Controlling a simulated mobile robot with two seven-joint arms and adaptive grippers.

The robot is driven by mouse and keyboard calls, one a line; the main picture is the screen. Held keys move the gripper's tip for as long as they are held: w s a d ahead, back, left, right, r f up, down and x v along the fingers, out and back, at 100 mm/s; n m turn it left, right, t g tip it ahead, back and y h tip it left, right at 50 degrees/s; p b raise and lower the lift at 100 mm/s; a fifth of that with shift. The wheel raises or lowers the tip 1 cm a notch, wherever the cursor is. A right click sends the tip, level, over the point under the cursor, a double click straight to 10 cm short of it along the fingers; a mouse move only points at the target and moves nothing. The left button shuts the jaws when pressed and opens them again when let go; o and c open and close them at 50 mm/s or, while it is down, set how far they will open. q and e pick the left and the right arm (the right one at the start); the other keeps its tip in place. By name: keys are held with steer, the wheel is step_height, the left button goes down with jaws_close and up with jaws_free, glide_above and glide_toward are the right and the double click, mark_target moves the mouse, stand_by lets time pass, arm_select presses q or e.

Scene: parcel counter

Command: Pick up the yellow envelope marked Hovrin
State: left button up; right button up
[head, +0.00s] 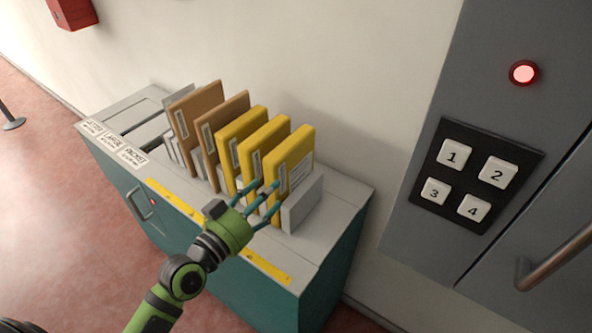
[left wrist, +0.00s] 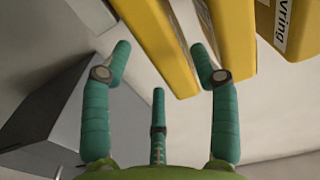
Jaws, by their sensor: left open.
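Three yellow envelopes stand upright in a row on the counter: left (head: 226,150), middle (head: 262,135) and right (head: 294,151). Each has a white label on its narrow front edge, too small to read in the head view. My left gripper (head: 266,200) is open and empty, its three fingers at the front of the right envelope. In the left wrist view, that envelope (left wrist: 155,42) shows between the spread fingertips (left wrist: 161,62). A farther yellow envelope (left wrist: 302,42) there has a label partly cut off, reading "…vring". I cannot tell whether any finger touches. My right gripper is out of view.
Brown envelopes (head: 194,107) stand left of the yellow ones. A light grey block (head: 302,203) stands close to their right. The teal cabinet (head: 345,262) has a grey top against the wall. A grey panel with numbered buttons (head: 476,170) is at the right.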

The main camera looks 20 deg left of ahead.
mark_target(292, 169)
arm_select(q)
steer(key=p+x, duration=0.1)
steer(key=x, duration=0.6)
steer(key=shift+w+d, duration=0.1)
steer(key=shift+w, duration=0.15)
steer(key=shift+x, duration=1)
steer(key=shift+f, duration=0.1)
steer(key=c, duration=1.1)
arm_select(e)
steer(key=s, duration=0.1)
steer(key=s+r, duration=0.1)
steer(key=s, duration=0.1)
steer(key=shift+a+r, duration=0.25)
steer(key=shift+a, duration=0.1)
